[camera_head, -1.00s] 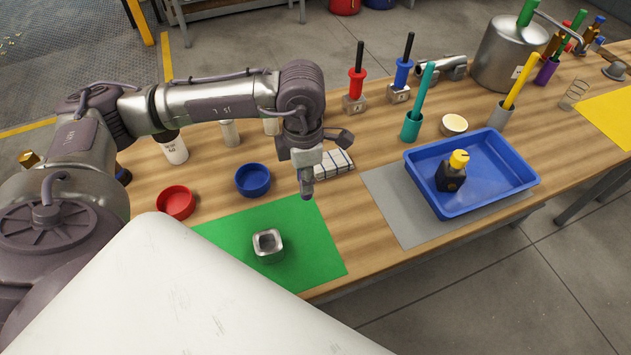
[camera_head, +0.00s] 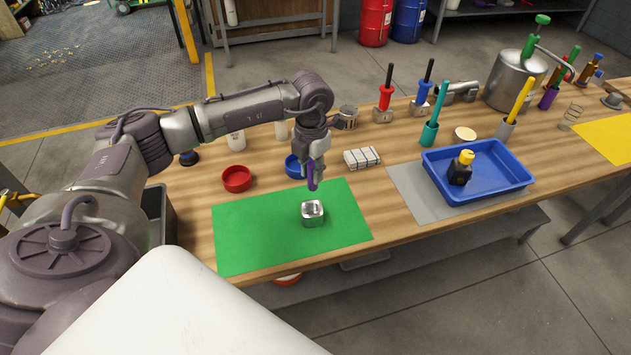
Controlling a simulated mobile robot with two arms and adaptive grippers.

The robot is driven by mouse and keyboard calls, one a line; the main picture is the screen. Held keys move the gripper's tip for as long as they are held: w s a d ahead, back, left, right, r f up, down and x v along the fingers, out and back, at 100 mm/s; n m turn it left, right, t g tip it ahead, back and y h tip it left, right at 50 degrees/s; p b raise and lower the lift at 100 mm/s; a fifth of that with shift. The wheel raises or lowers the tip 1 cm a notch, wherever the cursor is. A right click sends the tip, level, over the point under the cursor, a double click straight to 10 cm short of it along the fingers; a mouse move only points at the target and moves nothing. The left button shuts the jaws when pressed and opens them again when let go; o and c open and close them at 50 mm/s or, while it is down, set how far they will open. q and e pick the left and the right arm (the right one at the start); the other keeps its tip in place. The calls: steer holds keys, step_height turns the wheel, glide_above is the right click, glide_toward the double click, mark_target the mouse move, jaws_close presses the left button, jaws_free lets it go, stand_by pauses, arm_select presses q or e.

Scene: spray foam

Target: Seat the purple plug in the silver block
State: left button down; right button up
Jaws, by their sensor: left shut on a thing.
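The silver block (camera_head: 312,219) is a small, squarish metal piece with an opening in its top. It sits on the green mat (camera_head: 245,235), right of the mat's middle. My left gripper (camera_head: 313,165) points down and is shut on the purple plug (camera_head: 312,180). The plug hangs upright, its lower end above and behind the block in the picture and apart from it. The gripper hides the plug's upper part. My right gripper is not in view.
A red bowl (camera_head: 237,179) and a blue bowl (camera_head: 294,168) stand behind the mat. A checked cloth (camera_head: 362,158) lies right of the gripper. A blue tray (camera_head: 507,180) with a dark bottle (camera_head: 459,174) stands on a grey mat to the right. The green mat around the block is clear.

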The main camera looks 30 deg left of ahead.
mark_target(311, 189)
arm_select(q)
steer(key=shift+s+a, duration=0.15)
steer(key=shift+a, duration=0.05)
steer(key=f, duration=0.1)
steer(key=w+f+b, duration=0.1)
steer(key=shift+w+a+f+n, duration=0.1)
steer(key=shift+a+f+n, duration=0.1)
steer(key=shift+f+n, duration=0.15)
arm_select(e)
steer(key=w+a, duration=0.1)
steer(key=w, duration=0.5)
arm_select(q)
steer(key=f+b, duration=0.2)
steer(key=f, duration=0.1)
steer(key=f+b, duration=0.1)
steer(key=shift+s+f, duration=0.25)
steer(key=shift+f, duration=0.15)
step_height(311, 189, down, 3)
steer(key=shift+r+b, duration=0.1)
steer(key=shift+b, duration=1.1)
steer(key=shift+f+b, duration=0.4)
steer(key=shift+f, duration=0.25)
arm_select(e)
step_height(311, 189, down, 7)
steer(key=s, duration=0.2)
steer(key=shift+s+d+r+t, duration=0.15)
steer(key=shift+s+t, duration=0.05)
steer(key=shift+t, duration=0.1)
